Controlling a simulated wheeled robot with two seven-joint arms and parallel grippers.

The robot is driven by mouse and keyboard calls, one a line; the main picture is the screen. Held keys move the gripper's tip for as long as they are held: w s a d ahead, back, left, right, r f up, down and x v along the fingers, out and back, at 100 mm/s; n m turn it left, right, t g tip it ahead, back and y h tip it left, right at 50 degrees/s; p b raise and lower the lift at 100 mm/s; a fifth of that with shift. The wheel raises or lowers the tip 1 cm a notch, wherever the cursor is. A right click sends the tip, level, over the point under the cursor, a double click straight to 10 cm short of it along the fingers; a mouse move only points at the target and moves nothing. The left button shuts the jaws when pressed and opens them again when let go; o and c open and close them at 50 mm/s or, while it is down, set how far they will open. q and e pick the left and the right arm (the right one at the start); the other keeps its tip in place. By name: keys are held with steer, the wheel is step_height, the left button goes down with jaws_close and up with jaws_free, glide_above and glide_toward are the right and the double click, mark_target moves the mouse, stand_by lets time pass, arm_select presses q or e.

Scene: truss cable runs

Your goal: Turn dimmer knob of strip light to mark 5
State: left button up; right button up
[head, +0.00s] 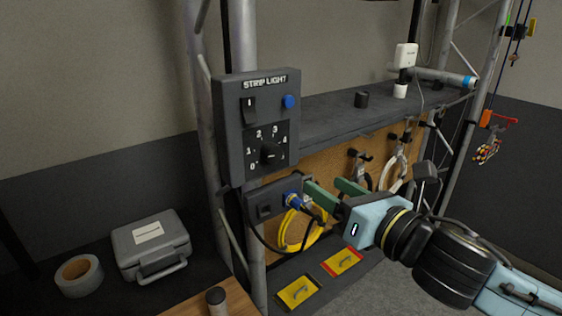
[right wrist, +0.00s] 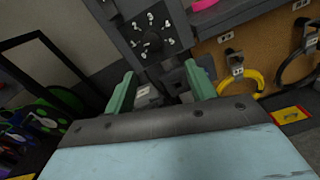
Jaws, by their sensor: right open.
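The strip light control box (head: 232,150) is a dark grey panel on the truss upright. It carries a rocker switch, a blue button and a black dimmer knob (head: 268,151) on a dial numbered 0 to 5. I cannot clearly tell which mark the knob points at. My right gripper (head: 324,188) has green fingers spread apart and empty. It is below and right of the knob, apart from it. In the right wrist view the knob (right wrist: 152,43) lies beyond and above the gap between the open fingertips (right wrist: 160,82). My left gripper is not in view.
A socket box (head: 264,208) with a blue plug (head: 292,199) and yellow cable (head: 298,228) sits just below the panel, near my right fingers. A grey shelf (head: 330,122) runs behind. A grey case (head: 150,243) and tape roll (head: 79,275) lie at lower left.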

mark_target(276, 154)
steer(key=shift+n, duration=0.5)
steer(key=x, duration=0.8)
steer(key=a+r+x, duration=0.1)
steer(key=x, duration=0.3)
steer(key=shift+s+a, duration=0.1)
steer(key=shift+a, duration=0.1)
steer(key=shift+c, duration=0.4)
steer(key=c, duration=0.9)
